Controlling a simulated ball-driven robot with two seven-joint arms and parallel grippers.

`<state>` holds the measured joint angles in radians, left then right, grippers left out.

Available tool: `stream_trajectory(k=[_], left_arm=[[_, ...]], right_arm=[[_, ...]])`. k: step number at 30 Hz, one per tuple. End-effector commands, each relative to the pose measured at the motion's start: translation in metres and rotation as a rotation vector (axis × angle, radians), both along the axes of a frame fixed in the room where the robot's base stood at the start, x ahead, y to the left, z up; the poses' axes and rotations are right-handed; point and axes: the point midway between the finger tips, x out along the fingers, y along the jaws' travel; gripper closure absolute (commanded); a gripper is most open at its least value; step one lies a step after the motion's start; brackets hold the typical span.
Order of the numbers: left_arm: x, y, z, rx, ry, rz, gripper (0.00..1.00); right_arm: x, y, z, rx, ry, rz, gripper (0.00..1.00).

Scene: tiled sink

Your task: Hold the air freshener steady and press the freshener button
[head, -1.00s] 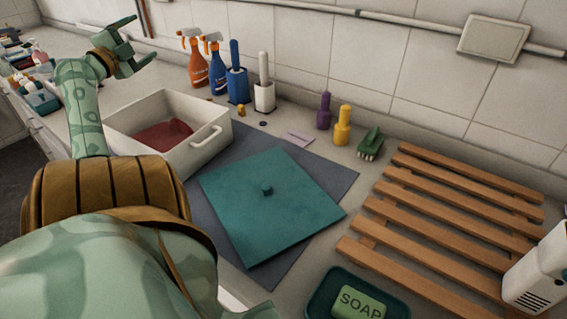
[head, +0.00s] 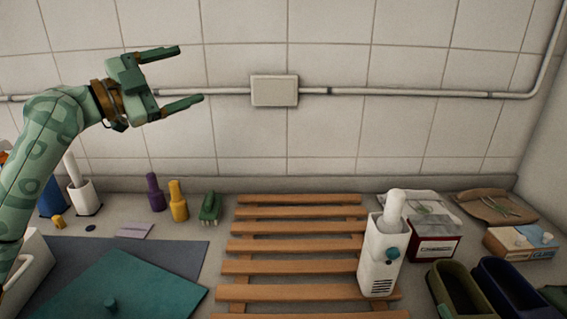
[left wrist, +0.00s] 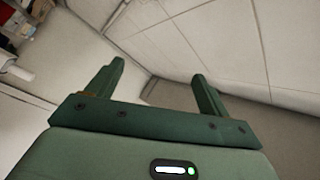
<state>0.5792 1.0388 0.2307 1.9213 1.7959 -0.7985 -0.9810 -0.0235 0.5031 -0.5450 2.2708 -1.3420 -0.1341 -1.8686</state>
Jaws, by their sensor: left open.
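The air freshener (head: 381,256) is a white upright box with vent slots low on its front. It stands at the right end of the wooden slatted rack. My right gripper is not in view.
The slatted rack (head: 290,265) is otherwise bare. A dark red box (head: 435,248) stands just right of the freshener, with open bins (head: 457,290) in front. Purple (head: 155,192) and yellow (head: 178,201) bottles and a green brush (head: 210,208) stand left. A wall box (head: 274,90) and pipe are behind.

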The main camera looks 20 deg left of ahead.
Motion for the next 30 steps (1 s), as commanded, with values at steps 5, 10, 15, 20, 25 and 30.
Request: stream_trajectory(k=[5,10,15,20,25,30], left_arm=[[0.012,-0.101,-0.08,-0.124,0.317,-0.219,0.2],[-0.006,-0.183,-0.154,-0.216,0.639,-0.371,0.2],[-0.035,-0.235,-0.207,-0.268,0.893,-0.448,0.2],[-0.053,-0.256,-0.232,-0.288,1.015,-0.472,0.2],[-0.056,-0.261,-0.237,-0.293,1.042,-0.475,0.2],[-0.048,-0.277,-0.244,-0.294,1.04,-0.478,0.2]], right_arm=[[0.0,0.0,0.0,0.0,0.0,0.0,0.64],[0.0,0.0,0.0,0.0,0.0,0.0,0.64],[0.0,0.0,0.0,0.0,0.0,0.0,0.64],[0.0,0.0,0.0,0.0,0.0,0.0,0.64],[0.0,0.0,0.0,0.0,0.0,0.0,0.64],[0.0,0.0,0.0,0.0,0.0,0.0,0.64]])
